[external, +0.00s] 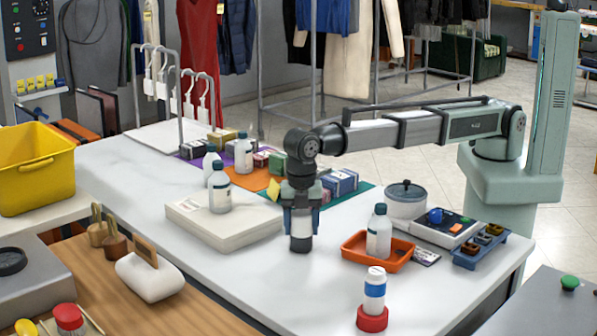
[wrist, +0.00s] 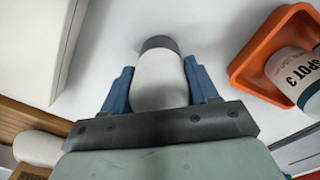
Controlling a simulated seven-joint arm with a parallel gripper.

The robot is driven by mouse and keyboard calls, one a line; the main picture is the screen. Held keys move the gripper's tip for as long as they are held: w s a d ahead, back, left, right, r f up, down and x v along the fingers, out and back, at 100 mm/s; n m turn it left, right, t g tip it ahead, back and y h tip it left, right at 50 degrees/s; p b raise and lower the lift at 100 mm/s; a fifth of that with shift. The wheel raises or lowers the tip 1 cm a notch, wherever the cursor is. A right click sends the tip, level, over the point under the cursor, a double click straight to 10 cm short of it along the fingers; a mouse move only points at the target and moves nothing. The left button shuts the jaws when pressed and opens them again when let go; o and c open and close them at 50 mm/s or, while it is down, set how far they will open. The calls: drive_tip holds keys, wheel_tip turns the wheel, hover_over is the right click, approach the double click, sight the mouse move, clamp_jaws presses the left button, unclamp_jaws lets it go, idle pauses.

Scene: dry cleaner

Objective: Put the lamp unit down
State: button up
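My gripper (external: 302,214) points straight down over the white table, between the pale flat box and the orange tray. In the wrist view its two blue fingers (wrist: 160,88) are on either side of a pale, rounded cylinder with a dark grey end, which I take to be the lamp unit (wrist: 158,72). The fingers look closed against its sides. In the external view the lamp unit (external: 301,237) hangs upright below the fingers, dark end down. That end is at or just above the tabletop; I cannot tell if it touches. Its upper part is hidden by the gripper.
A pale box (external: 225,226) with white bottles stands left. An orange tray (external: 357,256) with a bottle stands right, near a lidded pot (external: 405,199). A blue-banded bottle in a red ring (external: 372,319) is at the front. Bare tabletop (external: 300,290) lies in front of the gripper.

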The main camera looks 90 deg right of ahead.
drive_tip(key=o, duration=0.4)
drive_tip(key=shift+r, duration=0.1)
wheel_tip(320, 180, up, 12)
drive_tip(key=shift+r, duration=0.1)
idle(0.5)
